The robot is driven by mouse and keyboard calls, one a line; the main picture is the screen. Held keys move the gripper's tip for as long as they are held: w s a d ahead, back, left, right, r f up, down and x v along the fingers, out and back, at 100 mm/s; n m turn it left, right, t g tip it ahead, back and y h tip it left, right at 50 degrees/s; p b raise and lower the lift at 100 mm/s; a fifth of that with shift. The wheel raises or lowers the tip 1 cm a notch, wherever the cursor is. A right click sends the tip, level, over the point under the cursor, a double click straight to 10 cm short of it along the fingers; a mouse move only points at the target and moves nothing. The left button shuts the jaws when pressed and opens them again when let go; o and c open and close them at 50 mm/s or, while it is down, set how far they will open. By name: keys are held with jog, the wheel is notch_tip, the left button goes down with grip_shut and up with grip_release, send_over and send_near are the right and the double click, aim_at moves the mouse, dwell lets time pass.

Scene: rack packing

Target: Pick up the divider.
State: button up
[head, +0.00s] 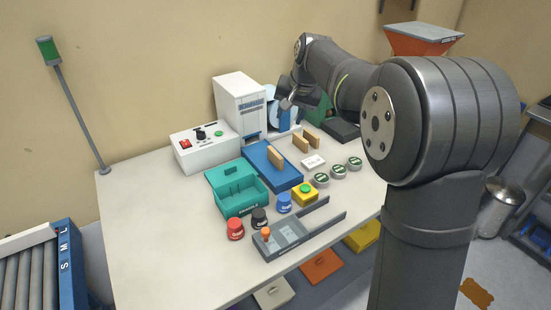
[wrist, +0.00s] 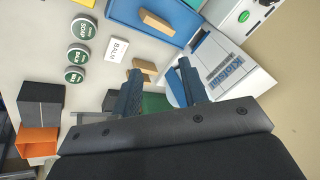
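Several light wooden blocks that look like the dividers are in view; which one is meant I cannot tell. One wooden block (head: 275,156) stands in the blue tray (head: 258,157); it also shows at the top of the wrist view (wrist: 156,21). Two more, a near block (head: 300,144) and a far block (head: 312,138), stand on the table right of the tray. In the wrist view these two (wrist: 145,66) are just beyond the left fingertip, partly hidden by it. My gripper (wrist: 160,67) is open and empty, its fingers apart. In the head view it hangs above the table's back (head: 288,101).
A white labelled machine (head: 240,105) and control box (head: 205,147) stand at the back left. A teal open box (head: 238,190), several round tins (head: 338,172) and a white BALM box (head: 314,162) are nearby. A grey fixture (head: 284,238) lies in front. The table's left is clear.

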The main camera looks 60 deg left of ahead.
jog(key=f+n, duration=0.1)
jog(key=n, duration=0.7)
send_near(275, 152)
jog(key=x, duration=0.5)
jog(key=shift+a, duration=0.25)
jog(key=shift+d+x, duration=0.15)
jog(key=shift+x, duration=1.2)
jog(key=shift+d+x, duration=0.15)
jog(key=shift+x, duration=1.2)
jog(key=shift+f, duration=0.1)
grip_shut()
